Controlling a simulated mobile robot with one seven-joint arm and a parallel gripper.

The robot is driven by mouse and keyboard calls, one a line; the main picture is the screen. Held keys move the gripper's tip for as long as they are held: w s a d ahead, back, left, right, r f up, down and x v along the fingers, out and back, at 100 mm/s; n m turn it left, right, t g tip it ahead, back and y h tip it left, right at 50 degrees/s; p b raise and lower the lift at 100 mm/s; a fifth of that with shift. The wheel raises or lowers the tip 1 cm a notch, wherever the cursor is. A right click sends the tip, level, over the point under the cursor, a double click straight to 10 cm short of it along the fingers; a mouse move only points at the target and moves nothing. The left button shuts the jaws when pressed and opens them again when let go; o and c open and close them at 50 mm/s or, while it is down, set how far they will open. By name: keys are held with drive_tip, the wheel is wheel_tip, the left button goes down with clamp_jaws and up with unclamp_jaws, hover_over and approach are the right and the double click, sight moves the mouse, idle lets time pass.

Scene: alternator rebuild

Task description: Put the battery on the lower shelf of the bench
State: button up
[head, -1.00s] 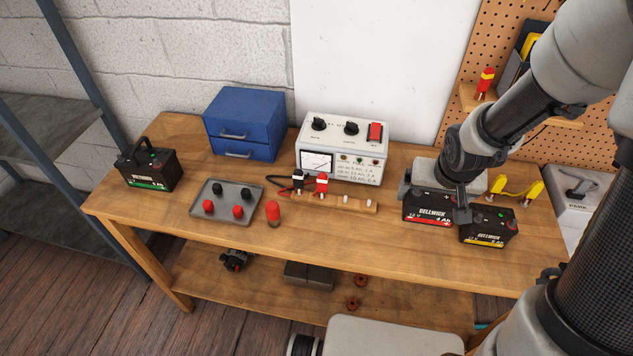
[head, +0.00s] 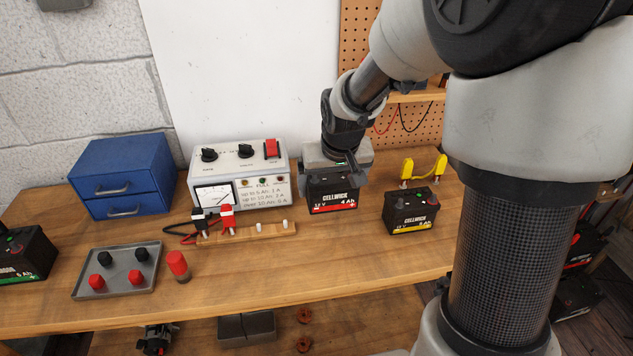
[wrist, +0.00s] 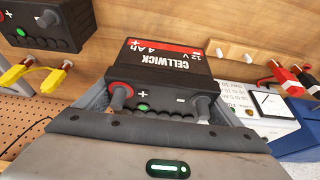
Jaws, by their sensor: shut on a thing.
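The battery with a red 4 Ah label (head: 333,198) is black and upright at the right part of the bench (head: 330,255). My gripper (head: 334,168) is shut on it from above, a finger at each side. In the wrist view the battery (wrist: 158,75) shows its label and two terminals between the fingers. I cannot tell whether its base touches the bench top. The lower shelf (head: 365,325) shows only partly at the bottom of the head view; my arm hides its right end.
A yellow-labelled battery (head: 411,214) stands just right of the held one. A tester (head: 240,180), a wooden strip (head: 270,230), a tray (head: 118,285) and a green-labelled battery (head: 25,255) are to the left.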

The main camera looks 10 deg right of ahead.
drive_tip(key=shift+w+f+b, duration=0.15)
drive_tip(key=shift+f+b, duration=0.45)
drive_tip(key=shift+f, duration=2.9)
drive_tip(key=shift+f, duration=0.15)
drive_tip(key=o, duration=1.9)
drive_tip(key=shift+f, duration=0.1)
